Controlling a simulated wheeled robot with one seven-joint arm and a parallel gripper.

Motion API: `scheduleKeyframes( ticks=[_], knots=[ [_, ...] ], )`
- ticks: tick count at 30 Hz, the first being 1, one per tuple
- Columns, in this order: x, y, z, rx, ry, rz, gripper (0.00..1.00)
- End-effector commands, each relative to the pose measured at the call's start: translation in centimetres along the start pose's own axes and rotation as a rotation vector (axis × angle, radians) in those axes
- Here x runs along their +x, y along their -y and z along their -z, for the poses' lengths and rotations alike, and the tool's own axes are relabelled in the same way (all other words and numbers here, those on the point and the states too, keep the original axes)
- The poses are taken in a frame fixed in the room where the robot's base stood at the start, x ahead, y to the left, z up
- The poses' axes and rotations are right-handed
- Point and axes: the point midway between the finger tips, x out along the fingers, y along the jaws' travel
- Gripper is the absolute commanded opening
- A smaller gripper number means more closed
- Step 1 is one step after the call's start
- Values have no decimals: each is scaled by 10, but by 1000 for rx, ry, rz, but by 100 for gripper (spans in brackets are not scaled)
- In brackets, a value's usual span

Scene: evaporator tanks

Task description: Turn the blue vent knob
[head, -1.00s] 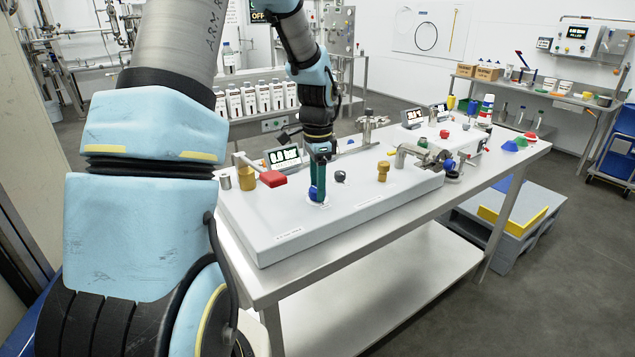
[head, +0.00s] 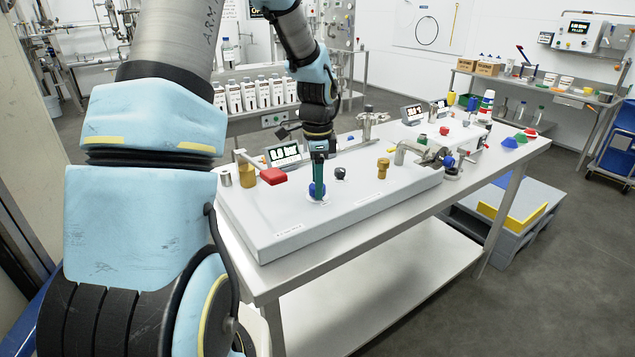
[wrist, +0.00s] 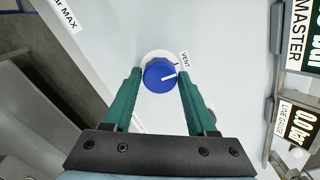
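The blue vent knob (wrist: 159,75) sits on a round white base on the light grey panel, beside a VENT label (wrist: 184,60). Its white pointer line points right and slightly up in the wrist view. In the head view the knob (head: 317,190) shows just below my gripper (head: 318,181). In the wrist view my gripper (wrist: 159,73) has its two green fingers parted, one on each side of the knob, with narrow gaps. The fingers look open; light contact cannot be ruled out.
A red lever handle (head: 273,176) is close left of my gripper. A small dark knob (head: 340,173) and a brass knob (head: 383,168) stand to the right. A display (head: 284,155) stands behind.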

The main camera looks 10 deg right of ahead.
Motion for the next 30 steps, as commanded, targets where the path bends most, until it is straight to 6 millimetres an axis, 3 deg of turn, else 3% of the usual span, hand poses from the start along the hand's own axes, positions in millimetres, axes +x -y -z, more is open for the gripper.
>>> scheduleKeyframes(
  ticks=[6, 16, 30],
  knots=[
    [0, 0, 0, -1, 0, 0, 82],
    [-5, 1, 0, -1, 0, 1, 82],
    [-87, 1, 0, -2, -1, 4, 82]
  ],
)
